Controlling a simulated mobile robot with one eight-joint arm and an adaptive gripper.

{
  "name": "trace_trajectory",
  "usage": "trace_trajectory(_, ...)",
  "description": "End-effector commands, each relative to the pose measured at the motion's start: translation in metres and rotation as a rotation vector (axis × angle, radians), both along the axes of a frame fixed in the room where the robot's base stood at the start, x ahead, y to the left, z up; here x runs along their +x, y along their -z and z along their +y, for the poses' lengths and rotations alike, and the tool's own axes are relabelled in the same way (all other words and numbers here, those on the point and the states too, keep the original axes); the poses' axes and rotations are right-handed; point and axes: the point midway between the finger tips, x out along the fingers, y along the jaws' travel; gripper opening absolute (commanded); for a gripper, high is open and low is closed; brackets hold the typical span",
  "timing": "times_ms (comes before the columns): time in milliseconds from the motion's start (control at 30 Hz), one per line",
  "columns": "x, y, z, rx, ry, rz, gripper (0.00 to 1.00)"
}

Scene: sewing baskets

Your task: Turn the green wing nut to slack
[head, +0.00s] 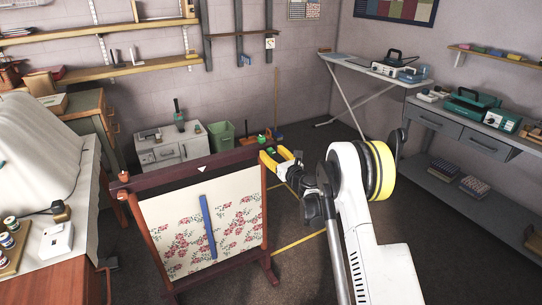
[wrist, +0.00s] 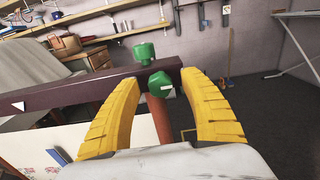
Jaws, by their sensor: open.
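A wooden frame (head: 228,160) holds floral cloth. In the wrist view, two green pieces sit at the near end of its dark top bar (wrist: 70,92): a green knob (wrist: 144,52) on top, and a green wing nut (wrist: 160,84) with a white mark, in front of the reddish post (wrist: 162,122). In the head view, green shows at the bar's right end (head: 262,138). My gripper (head: 272,155) is at that end. In the wrist view its yellow fingers (wrist: 162,80) are open, one on each side of the wing nut, with visible gaps.
An orange knob (head: 124,177) tops the left post. A blue strip (head: 208,228) lies against the cloth. A covered table (head: 75,200) stands left, a grey shelf bench (head: 470,150) right. A green bin (head: 222,140) stands behind. Floor is open around the frame's right side.

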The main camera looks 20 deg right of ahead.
Motion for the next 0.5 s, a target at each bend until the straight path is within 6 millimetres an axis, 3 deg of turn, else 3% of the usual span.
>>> trace_trajectory(367,0.0073,-0.0008,0.0023,-0.001,-0.001,0.0,0.52)
trace_trajectory(500,0.0072,-0.0007,0.0021,-0.001,0.0,0.0,0.1)
